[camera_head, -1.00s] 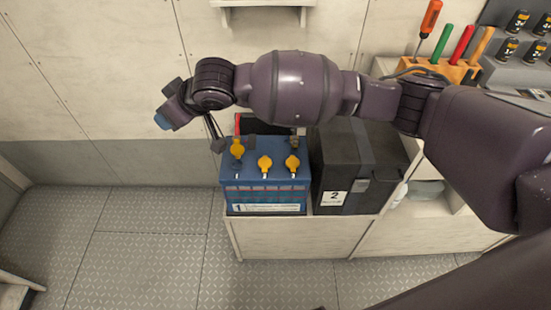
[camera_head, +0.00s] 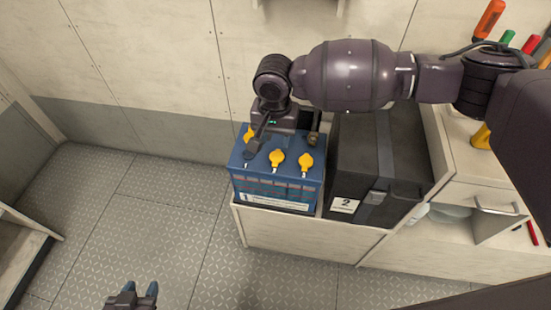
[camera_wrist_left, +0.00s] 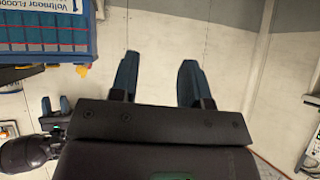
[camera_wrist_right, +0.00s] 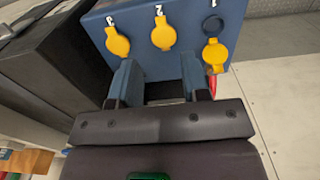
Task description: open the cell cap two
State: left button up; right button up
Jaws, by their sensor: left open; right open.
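The blue battery (camera_head: 277,185) has three yellow caps. Cap two (camera_head: 277,158), the middle one, lies down over its cell; it also shows in the right wrist view (camera_wrist_right: 163,33). Cap one (camera_wrist_right: 215,55) is folded back off its dark ring. Cap three (camera_wrist_right: 117,40) lies down. My right gripper (camera_wrist_right: 160,78) is open and empty at the battery's wall side, with cap two ahead between its fingers. In the head view, it (camera_head: 257,145) partly covers the battery's back left. My left gripper (camera_head: 138,292) is open and empty, low over the floor.
A black box (camera_head: 375,160) marked 2 stands right beside the battery on a pale bench. The wall is close behind the battery. The floor at left is clear.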

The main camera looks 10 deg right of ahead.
aim_at(275, 165)
notch_tip(275, 165, down, 9)
jog(key=shift+r+b, duration=0.2)
jog(key=shift+b, duration=1)
jog(key=shift+f, duration=0.5)
